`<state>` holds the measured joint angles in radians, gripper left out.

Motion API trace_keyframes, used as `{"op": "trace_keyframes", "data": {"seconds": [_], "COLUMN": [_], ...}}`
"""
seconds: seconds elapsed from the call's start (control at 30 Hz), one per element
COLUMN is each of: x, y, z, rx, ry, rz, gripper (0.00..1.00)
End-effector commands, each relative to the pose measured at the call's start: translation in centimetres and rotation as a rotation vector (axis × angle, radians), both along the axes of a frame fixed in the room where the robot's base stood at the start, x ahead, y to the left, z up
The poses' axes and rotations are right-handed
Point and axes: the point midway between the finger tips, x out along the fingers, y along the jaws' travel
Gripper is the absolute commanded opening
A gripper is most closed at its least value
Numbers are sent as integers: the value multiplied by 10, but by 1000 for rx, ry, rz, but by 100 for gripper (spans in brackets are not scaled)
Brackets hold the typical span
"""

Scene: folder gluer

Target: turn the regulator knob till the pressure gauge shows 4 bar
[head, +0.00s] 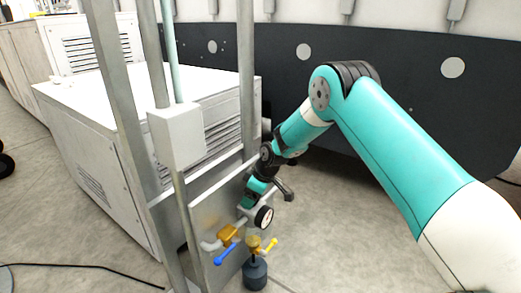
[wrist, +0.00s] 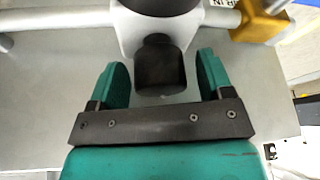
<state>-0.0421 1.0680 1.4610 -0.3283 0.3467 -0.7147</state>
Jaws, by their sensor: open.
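The regulator knob (wrist: 160,64) is a short black cylinder on the grey regulator body (wrist: 125,30) in the wrist view. My gripper (wrist: 162,76) is open, with one green finger on each side of the knob and a visible gap on both sides. The fingertips reach alongside the knob without visibly touching it. In the head view my gripper (head: 250,194) is at the panel, just above the pressure gauge (head: 264,217). The gauge is a small round dial with a black rim; its needle is too small to read. The knob is not clearly visible in the head view.
A grey panel (head: 205,212) carries the pipework. Metal posts and a white box (head: 178,136) stand left. Floor at right is clear.

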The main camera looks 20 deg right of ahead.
Motion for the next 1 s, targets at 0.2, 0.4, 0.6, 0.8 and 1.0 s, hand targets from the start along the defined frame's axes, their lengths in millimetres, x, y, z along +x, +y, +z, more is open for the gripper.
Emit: {"op": "trace_keyframes", "data": {"seconds": [0.2,0.4,0.6,0.8,1.0], "x": [-7,-18,-29,-40,-53], "y": [-8,-20,-32,-44,-44], "z": [30,68,107,145,185], "rx": [1,1,1,1,7], "ry": [-3,-1,-2,-3,8], "rz": [-133,-132,-130,-130,-130], "gripper": [73,73,73,73,73]}}
